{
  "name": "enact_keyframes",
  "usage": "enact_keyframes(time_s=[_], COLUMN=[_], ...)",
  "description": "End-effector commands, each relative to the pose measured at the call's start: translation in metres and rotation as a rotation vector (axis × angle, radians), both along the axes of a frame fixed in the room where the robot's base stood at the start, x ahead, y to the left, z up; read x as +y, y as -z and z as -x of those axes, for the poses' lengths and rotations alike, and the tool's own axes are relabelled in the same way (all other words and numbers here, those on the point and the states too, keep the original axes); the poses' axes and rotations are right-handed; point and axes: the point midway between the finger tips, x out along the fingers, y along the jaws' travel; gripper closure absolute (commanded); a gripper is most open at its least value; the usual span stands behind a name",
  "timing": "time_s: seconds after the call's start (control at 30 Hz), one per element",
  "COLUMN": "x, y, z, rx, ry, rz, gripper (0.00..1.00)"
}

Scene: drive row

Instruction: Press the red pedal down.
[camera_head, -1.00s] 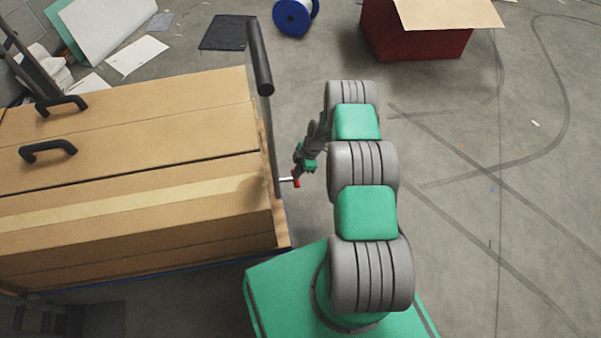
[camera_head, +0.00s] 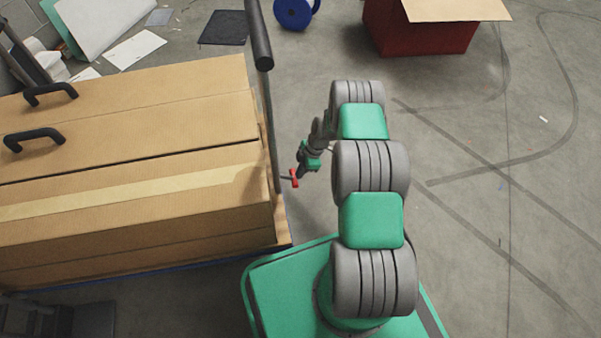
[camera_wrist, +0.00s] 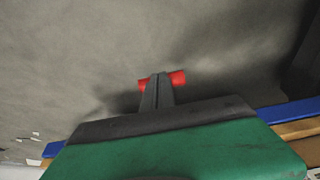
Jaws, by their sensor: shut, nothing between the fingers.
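The red pedal (camera_head: 295,178) sticks out on a short stem from the right end of the cart, low beside the upright handle post. In the wrist view the red pedal (camera_wrist: 178,78) shows on both sides of my fingers, which cover its middle. My gripper (camera_wrist: 158,77) is shut and empty, with its fingertips over the pedal and seemingly touching it. In the head view my gripper (camera_head: 299,172) reaches down to the pedal from the upper right, partly hidden by its own wrist. The exact pedal angle is hard to tell.
The cart carries long cardboard boxes (camera_head: 130,190) with black handles. Its black handle post (camera_head: 260,45) rises close left of my gripper. A red box (camera_head: 420,38) and a blue spool (camera_head: 293,12) stand farther off. The floor on the right is clear.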

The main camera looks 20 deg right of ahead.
Motion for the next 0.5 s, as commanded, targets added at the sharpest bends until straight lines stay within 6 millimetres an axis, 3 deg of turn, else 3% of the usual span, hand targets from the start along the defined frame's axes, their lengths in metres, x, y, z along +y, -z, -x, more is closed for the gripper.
enact_keyframes(time_s=[0.37, 0.5], x=[0.0005, -0.0017], y=[0.0034, -0.0064], z=[0.0019, 0.0017], rx=[0.003, 0.002], ry=[0.002, 0.001], rz=[0.001, 0.002], gripper=[1.0, 1.0])
